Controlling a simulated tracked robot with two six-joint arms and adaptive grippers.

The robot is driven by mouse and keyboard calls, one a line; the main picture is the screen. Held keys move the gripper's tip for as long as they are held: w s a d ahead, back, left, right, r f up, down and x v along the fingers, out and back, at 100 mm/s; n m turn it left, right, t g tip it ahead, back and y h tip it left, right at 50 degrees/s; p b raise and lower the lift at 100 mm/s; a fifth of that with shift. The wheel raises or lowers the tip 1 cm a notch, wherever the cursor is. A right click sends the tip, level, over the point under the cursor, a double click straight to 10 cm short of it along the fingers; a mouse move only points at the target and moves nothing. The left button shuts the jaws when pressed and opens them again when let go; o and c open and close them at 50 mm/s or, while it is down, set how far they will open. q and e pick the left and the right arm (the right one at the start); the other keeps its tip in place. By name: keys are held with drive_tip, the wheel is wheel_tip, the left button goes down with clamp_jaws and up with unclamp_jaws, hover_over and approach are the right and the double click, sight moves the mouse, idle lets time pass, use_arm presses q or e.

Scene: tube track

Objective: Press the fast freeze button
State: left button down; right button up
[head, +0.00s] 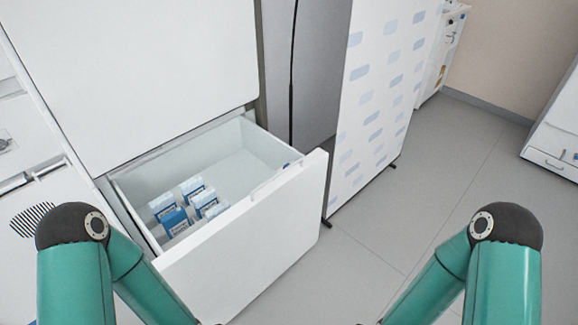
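No button marked fast freeze can be made out in the head view. A white cabinet (150,60) fills the upper left, and its lower drawer (245,245) is pulled open toward me. Several small blue and white boxes (175,222) stand inside the drawer. My two green arms come in from the lower left and lower right. Both grippers are outside the picture, below its lower edge.
A tall white panel with blue rounded patches (375,85) stands right of the cabinet on dark feet. A grey unit (320,70) is between them. White equipment (555,135) is at the far right. The grey floor (450,150) between is clear.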

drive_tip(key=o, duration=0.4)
